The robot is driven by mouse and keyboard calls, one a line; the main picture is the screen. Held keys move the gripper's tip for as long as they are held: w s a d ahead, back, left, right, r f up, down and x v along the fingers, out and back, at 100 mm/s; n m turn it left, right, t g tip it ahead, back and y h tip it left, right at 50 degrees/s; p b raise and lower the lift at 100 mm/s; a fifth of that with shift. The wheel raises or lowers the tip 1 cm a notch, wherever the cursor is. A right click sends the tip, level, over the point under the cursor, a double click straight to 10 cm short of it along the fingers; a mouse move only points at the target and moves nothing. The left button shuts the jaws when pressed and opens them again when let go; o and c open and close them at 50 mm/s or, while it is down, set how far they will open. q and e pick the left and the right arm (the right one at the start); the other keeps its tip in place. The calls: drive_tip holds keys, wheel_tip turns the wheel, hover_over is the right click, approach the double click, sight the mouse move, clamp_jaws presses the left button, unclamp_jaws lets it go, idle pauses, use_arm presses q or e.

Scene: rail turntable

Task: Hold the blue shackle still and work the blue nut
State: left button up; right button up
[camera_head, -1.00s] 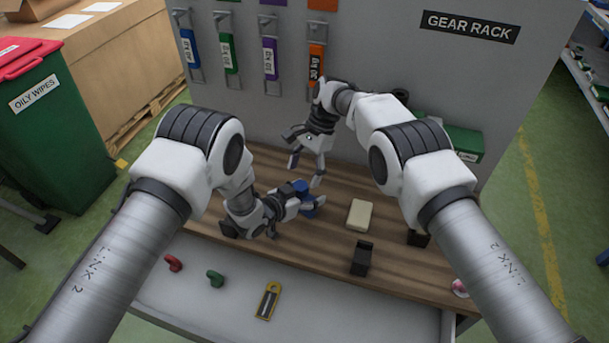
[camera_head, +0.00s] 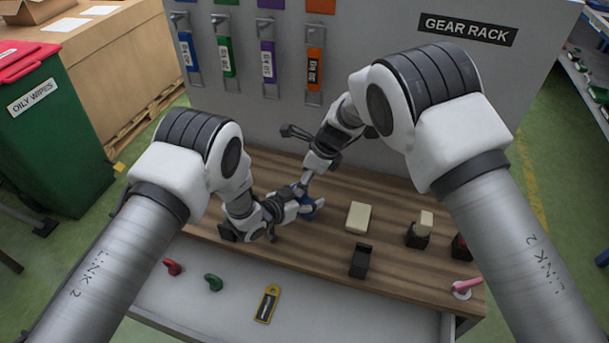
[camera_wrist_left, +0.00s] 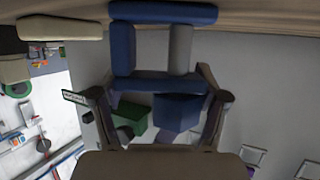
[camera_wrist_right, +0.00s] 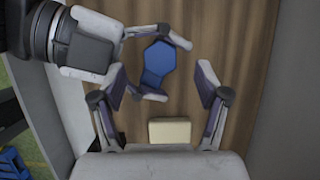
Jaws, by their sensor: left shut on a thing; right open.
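The blue shackle (camera_head: 315,211) stands on the wooden bench in the head view. My left gripper (camera_head: 306,203) is shut on it from the left. In the left wrist view the blue shackle (camera_wrist_left: 122,48) shows upside down as a blue frame with a grey pillar, its lower-pictured block between my fingers. The six-sided blue nut (camera_wrist_right: 158,57) shows from above in the right wrist view, with my left fingers close around its sides. It also shows in the left wrist view (camera_wrist_left: 177,112). My right gripper (camera_wrist_right: 163,88) is open and empty, just above the nut; its fingers are not around it.
A beige block (camera_head: 358,217) and a black block (camera_head: 361,260) stand right of the shackle. Further right is a black holder (camera_head: 417,240) with a beige piece. A red hook (camera_head: 172,267), a green hook (camera_head: 213,283) and a yellow tag (camera_head: 266,303) lie in front. The grey rack panel (camera_head: 400,120) rises behind.

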drive_tip(key=shift+f, duration=0.1)
drive_tip(key=shift+f, duration=2)
drive_tip(key=shift+c, duration=0.5)
